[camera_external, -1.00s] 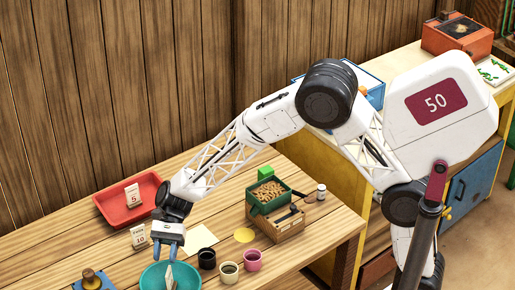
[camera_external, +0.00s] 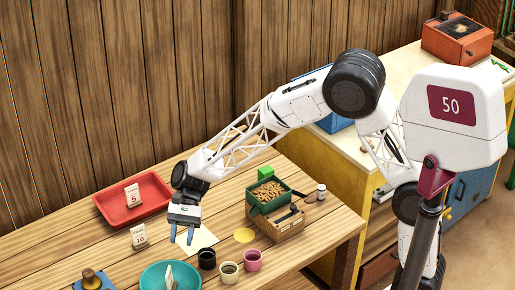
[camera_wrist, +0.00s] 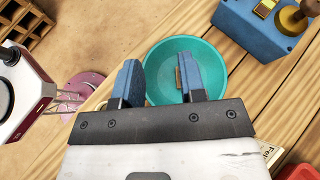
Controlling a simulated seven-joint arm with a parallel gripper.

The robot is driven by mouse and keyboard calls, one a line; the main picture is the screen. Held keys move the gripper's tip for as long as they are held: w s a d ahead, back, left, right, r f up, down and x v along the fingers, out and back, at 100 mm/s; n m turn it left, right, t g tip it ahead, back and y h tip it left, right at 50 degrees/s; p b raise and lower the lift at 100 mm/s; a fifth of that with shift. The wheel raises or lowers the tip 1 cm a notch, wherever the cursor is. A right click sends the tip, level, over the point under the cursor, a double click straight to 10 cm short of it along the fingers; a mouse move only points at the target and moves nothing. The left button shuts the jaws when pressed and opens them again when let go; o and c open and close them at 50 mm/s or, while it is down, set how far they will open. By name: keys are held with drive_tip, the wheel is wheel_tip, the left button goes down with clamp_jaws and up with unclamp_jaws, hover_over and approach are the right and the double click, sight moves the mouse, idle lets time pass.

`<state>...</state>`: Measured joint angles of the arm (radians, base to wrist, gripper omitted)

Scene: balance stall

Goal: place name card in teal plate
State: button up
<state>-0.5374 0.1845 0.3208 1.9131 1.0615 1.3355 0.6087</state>
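The teal plate (camera_external: 153,274) is a round bowl-like dish at the front of the wooden table, partly cut by the lower picture edge. A small pale card (camera_external: 169,276), seemingly the name card, stands in it. In the wrist view the teal plate (camera_wrist: 210,58) lies beyond my fingers, with a small brownish piece (camera_wrist: 178,77), likely the card seen from above, between them. My gripper (camera_external: 181,236) is open and empty, above the table just behind and right of the plate. Its two blue fingertips (camera_wrist: 159,68) are apart in the wrist view.
A red tray (camera_external: 155,204) holds a card marked 5, and a card marked 10 (camera_external: 139,237) stands near it. Black, cream and pink cups (camera_external: 252,260) stand right of the plate. A blue box with a brass knob (camera_external: 92,281) stands left.

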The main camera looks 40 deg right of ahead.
drive_tip(key=s+d+r+n+t+h, duration=0.15)
drive_tip(key=d+r, duration=0.25)
drive_tip(key=d, duration=0.5)
drive_tip(key=s+d+r+n+t+h, duration=0.1)
drive_tip(key=s+d+r+t, duration=0.15)
drive_tip(key=d, duration=0.65)
drive_tip(key=s+d+r+n+t+h, duration=0.2)
drive_tip(key=s+d+r, duration=0.15)
drive_tip(key=d, duration=0.65)
drive_tip(key=s+d+r+n+t+h, duration=0.1)
drive_tip(key=s+d+t+h, duration=0.1)
drive_tip(key=s+d, duration=0.5)
drive_tip(key=s+d+r+n+t+h, duration=0.2)
drive_tip(key=s+d, duration=0.5)
drive_tip(key=d, duration=0.6)
drive_tip(key=shift+r+t, duration=0.15)
drive_tip(key=shift+t, duration=0.35)
